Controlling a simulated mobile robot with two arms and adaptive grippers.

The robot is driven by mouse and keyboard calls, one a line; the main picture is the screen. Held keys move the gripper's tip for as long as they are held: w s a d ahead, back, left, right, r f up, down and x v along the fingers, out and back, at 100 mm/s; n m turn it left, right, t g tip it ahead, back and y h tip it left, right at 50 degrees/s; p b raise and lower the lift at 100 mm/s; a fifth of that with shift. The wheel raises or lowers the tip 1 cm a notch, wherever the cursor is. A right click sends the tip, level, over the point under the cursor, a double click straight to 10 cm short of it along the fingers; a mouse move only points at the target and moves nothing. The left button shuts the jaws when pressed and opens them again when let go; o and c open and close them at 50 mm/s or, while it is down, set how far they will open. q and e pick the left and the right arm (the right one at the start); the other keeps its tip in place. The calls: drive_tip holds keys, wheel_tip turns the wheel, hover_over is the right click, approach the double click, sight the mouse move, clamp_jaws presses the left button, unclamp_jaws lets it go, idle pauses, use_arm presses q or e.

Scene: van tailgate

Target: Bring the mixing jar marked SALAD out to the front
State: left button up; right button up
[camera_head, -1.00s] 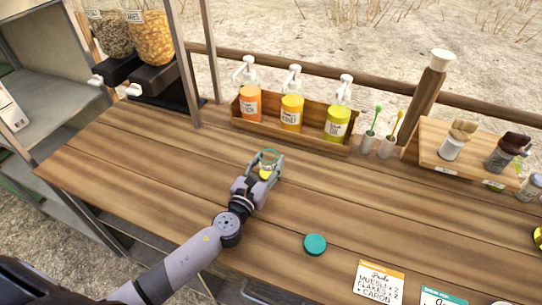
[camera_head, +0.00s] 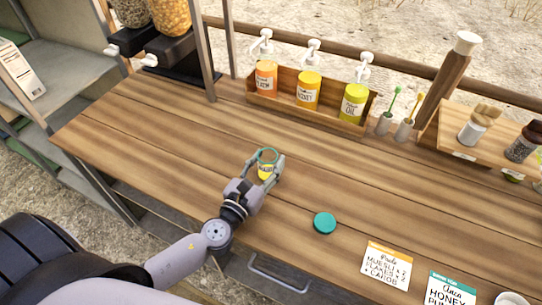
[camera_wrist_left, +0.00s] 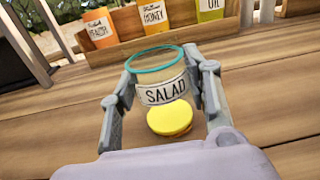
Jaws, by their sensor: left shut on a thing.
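The mixing jar marked SALAD (camera_wrist_left: 164,93) is a clear jar with a teal rim and a yellow round patch low on its front, in the left wrist view. It also shows in the head view (camera_head: 266,170), upright at the middle of the wooden counter. My left gripper (camera_head: 269,172) is shut on the jar, with a finger on each side of it; in the left wrist view the fingers (camera_wrist_left: 164,95) flank its label. I cannot tell whether the jar's base touches the counter. A teal lid (camera_head: 324,222) lies on the counter to the right. My right gripper is not in view.
A wooden rack (camera_head: 290,107) with several pump bottles stands at the back. Dispensers (camera_head: 165,40) stand at the back left. A raised board (camera_head: 455,135) with shakers is at the right. Order cards (camera_head: 386,265) lie at the front right. The counter's left part is clear.

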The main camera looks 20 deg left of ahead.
use_arm(q)
drive_tip(key=shift+s, duration=0.9)
drive_tip(key=o, duration=1.4)
